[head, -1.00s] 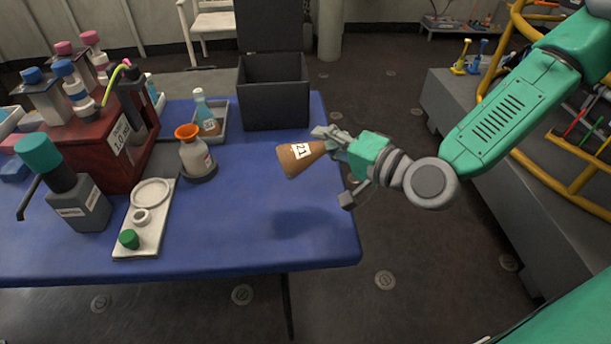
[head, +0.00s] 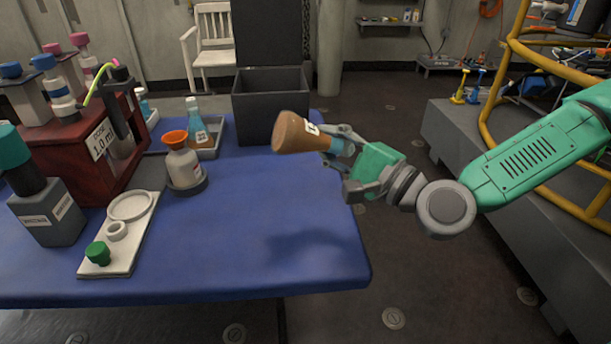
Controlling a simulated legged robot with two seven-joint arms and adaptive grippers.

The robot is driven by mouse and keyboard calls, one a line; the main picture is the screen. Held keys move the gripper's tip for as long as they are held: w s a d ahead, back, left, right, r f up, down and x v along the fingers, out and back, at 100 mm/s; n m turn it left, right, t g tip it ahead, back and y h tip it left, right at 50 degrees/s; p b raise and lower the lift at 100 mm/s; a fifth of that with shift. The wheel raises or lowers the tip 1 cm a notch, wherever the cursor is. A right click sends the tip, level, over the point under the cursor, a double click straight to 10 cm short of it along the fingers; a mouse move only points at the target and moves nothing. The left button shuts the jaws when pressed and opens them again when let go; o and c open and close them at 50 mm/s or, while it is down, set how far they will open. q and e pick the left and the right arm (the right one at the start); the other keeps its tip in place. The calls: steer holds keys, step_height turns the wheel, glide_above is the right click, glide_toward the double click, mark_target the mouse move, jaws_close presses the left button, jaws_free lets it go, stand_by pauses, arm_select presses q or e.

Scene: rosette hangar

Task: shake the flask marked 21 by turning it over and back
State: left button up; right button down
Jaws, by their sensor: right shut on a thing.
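The flask marked 21 (head: 297,134) is a conical flask with brown contents and a white label, now only partly readable. It is held in the air above the right part of the blue table. It lies tilted past level, with its broad base to the left and slightly up and its neck to the right. My right gripper (head: 343,146) is shut on the flask's neck end, which shows a blue band. My left gripper is not in view.
A dark open bin (head: 270,98) stands behind the flask on the blue table (head: 300,220). To the left are a bottle with an orange funnel (head: 180,160), a tray with a blue bottle (head: 195,128), a white plate (head: 112,245) with a green cap, and a red rack (head: 75,150). The table's front right is clear.

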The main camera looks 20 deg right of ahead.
steer(key=n+p, duration=0.2)
steer(key=n+g+p, duration=0.1)
steer(key=n+p, duration=0.1)
steer(key=p, duration=0.1)
steer(key=n+g+p, duration=0.1)
steer(key=n+p, duration=0.1)
steer(key=p, duration=0.1)
steer(key=shift+r+h, duration=0.3)
steer(key=shift+r, duration=0.05)
steer(key=shift+f+n+p, duration=0.25)
steer(key=shift+n+p, duration=0.1)
steer(key=shift+n, duration=0.05)
steer(key=n+p, duration=0.1)
steer(key=p, duration=0.1)
steer(key=n+g+h+p, duration=0.1)
steer(key=n+h+p, duration=0.1)
steer(key=n+p, duration=0.1)
steer(key=shift+a+r+g+p, duration=0.1)
steer(key=shift+r+g+p, duration=0.2)
steer(key=shift+g, duration=0.1)
steer(key=shift+f+n+h+p, duration=0.15)
steer(key=shift+n+h+p, duration=0.15)
steer(key=shift+n, duration=0.1)
steer(key=shift+f+n, duration=0.2)
steer(key=shift+n, duration=0.1)
